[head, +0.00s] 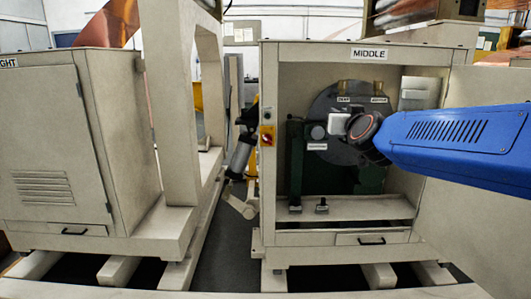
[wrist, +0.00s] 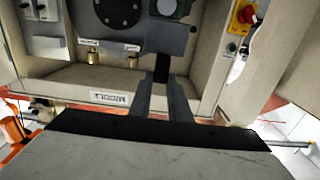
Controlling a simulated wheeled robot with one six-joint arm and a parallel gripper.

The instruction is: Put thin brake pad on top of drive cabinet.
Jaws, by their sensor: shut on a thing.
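My gripper (wrist: 161,84) has its two grey fingers closed on a small dark piece (wrist: 162,68), which I take to be the thin brake pad. A grey plate (wrist: 166,38) shows just beyond it; I cannot tell if they are joined. The cabinet marked MIDDLE (head: 270,110) stands open in front of me, and its rim shows upside down in the wrist view (wrist: 60,88). Its top (head: 320,41) is a flat pale edge in the head view. My gripper is at the open front, below the top. In the head view my blue arm and wrist hide the fingers and the pad.
Inside the cabinet are a dark round disc (head: 325,100), a green housing (head: 296,165) and brass fittings (head: 378,86). A red and yellow switch (head: 267,136) sits on its left post. The open door (head: 470,190) is at right. Another cabinet (head: 50,140) stands left.

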